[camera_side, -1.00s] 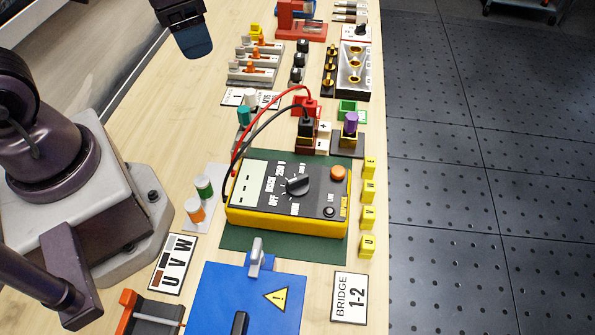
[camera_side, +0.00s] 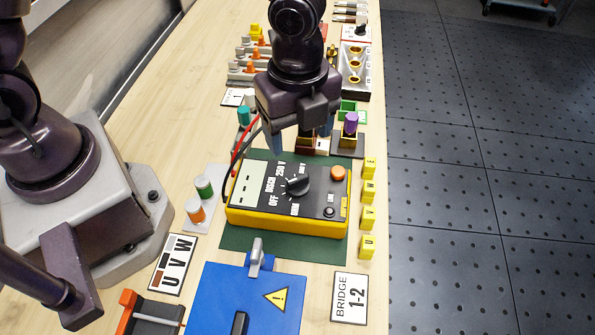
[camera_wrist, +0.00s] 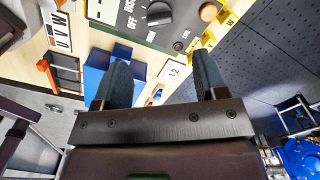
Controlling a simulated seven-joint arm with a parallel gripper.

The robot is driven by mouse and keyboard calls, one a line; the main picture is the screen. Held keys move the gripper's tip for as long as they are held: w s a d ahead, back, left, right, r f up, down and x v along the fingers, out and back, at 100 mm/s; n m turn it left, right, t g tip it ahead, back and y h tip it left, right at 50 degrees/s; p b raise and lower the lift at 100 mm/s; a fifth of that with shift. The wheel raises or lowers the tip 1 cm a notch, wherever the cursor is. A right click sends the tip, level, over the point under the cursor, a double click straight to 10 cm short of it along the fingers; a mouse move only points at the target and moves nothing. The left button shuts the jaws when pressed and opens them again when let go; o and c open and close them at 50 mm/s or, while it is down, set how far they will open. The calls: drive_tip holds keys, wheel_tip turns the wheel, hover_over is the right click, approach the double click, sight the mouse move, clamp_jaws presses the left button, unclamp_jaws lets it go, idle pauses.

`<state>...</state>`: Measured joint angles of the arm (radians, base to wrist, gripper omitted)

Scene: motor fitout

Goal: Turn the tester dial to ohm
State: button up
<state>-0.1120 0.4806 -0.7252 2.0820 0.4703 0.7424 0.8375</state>
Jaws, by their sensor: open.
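The tester (camera_side: 240,214) is a yellow box with a dark face, lying on a green mat (camera_side: 330,254). Its black dial (camera_side: 297,186) sits mid-face, ringed by OFF, DISCH, voltage and ohm markings. I cannot tell surely which mark the dial points to. The dial also shows at the top of the wrist view (camera_wrist: 158,14). My gripper (camera_side: 302,140) is open and empty, its blue fingers pointing down above the tester's far edge, apart from the dial. The fingers (camera_wrist: 160,65) are spread in the wrist view.
Red and black leads (camera_side: 236,150) run from the tester's left side to sockets behind it, partly hidden by my gripper. An orange button (camera_side: 338,173) is right of the dial. A blue box with a lever (camera_side: 215,290) stands in front. Yellow tags (camera_side: 368,218) line the right.

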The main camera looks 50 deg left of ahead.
sight(297, 177)
wheel_tip(297, 177, down, 10)
drive_tip(key=shift+f, duration=0.2)
drive_tip(key=c, duration=0.9)
